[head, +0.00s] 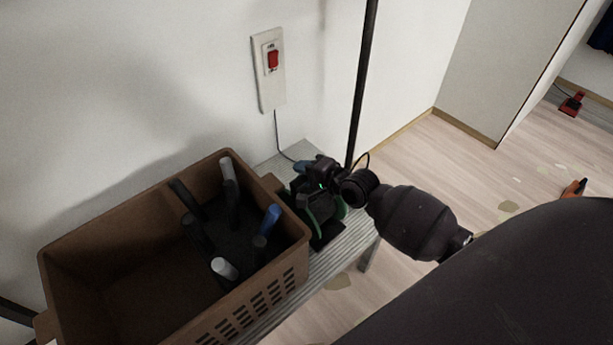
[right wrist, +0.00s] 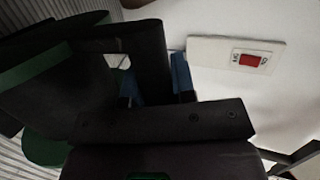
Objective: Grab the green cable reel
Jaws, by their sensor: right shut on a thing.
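The green cable reel (head: 341,209), with dark frame and green discs, stands on the grey ribbed bench just right of the brown basket. My right gripper (head: 308,170) reaches it from the right and is shut on its upper part. In the right wrist view, the blue fingertips (right wrist: 154,82) sit either side of the reel's black handle, and a green disc (right wrist: 44,150) shows at lower left. My arm and gripper hide part of the reel in the head view. My left gripper is not in view.
The brown basket (head: 85,232) holds several dark, white and blue-handled tools. The ribbed bench (head: 345,248) runs beneath it. A wall plate with a red switch (head: 273,59) has a cable hanging down behind the reel. A black pole (head: 362,80) stands behind my wrist. Floor at right is mostly clear.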

